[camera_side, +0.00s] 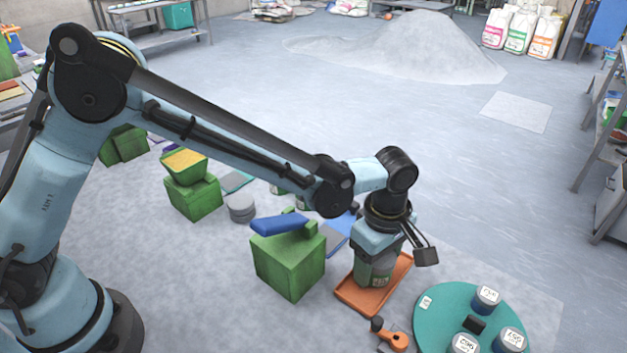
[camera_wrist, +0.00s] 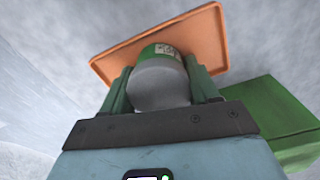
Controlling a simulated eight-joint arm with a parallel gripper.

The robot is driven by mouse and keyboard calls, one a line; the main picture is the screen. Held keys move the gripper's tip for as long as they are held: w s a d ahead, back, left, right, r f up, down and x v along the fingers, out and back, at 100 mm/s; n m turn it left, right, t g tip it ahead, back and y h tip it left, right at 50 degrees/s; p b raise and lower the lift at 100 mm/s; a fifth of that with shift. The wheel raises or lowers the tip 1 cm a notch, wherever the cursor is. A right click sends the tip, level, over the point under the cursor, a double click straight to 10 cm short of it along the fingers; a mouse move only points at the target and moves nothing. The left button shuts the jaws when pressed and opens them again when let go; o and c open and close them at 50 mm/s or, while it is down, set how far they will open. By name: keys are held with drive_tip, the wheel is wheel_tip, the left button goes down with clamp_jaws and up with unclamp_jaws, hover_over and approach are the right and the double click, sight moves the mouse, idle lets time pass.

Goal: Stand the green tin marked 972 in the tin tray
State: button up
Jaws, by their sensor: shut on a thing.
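The green tin (camera_wrist: 162,52) has a grey lid and a white label in the wrist view; the label's number is too small to read. It also shows in the side view (camera_side: 376,281), upright and mostly covered by my gripper. My gripper (camera_wrist: 160,78) points down and is shut on the tin, a finger on each side. The orange tin tray (camera_side: 349,297) lies on the floor under the tin, and its rim also shows in the wrist view (camera_wrist: 125,50). The tin is over the tray; I cannot tell whether its base touches the tray floor.
A green block (camera_side: 288,268) with a blue piece (camera_side: 279,224) on top stands close left of the tray. A teal round table (camera_side: 440,310) with several grey tins is at the lower right. An orange-handled tool (camera_side: 396,340) lies in front. Floor behind right is clear.

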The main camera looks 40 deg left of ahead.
drive_tip(key=shift+f, duration=0.15)
drive_tip(key=o, duration=1.1)
